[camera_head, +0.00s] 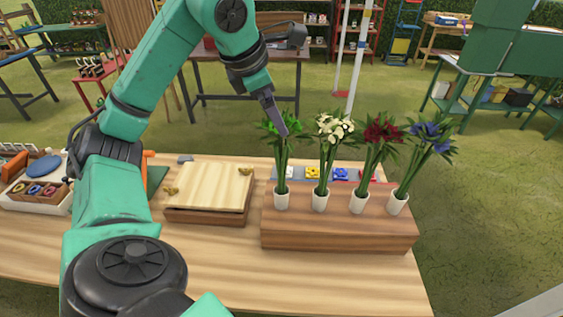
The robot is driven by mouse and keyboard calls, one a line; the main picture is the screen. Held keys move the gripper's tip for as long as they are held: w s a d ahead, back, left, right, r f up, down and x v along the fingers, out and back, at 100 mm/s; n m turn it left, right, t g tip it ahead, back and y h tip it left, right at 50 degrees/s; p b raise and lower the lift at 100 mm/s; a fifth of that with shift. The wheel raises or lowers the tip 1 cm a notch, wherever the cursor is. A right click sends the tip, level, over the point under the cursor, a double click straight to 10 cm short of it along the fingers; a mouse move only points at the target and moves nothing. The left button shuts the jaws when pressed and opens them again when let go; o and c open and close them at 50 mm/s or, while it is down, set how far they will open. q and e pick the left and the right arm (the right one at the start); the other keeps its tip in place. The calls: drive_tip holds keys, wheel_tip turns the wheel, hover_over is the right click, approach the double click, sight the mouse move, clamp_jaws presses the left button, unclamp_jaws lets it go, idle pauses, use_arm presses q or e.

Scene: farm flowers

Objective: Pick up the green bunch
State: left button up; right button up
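The green bunch (280,160) stands upright in the leftmost white cup (281,200) on a wooden block (338,232). My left arm reaches over from the left. My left gripper (279,125) points down at the leafy top of the green bunch. Its fingertips overlap the leaves in the picture. I cannot tell if they touch the bunch or how far apart they are. My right gripper is not in view.
White (333,130), red (383,132) and blue (432,132) flower bunches stand in cups to the right. A flat wooden press with brass wing nuts (210,190) lies left of the block. A divided tray (36,182) is at the far left. The table's front is clear.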

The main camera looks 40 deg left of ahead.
use_arm(q)
hover_over(282, 168)
wheel_tip(282, 168, down, 5)
drive_tip(key=shift+s, duration=0.1)
drive_tip(key=x, duration=0.5)
drive_tip(key=shift+w+a+f, duration=0.25)
drive_tip(key=shift+f, duration=0.15)
drive_tip(key=shift+c, duration=0.6)
clamp_jaws()
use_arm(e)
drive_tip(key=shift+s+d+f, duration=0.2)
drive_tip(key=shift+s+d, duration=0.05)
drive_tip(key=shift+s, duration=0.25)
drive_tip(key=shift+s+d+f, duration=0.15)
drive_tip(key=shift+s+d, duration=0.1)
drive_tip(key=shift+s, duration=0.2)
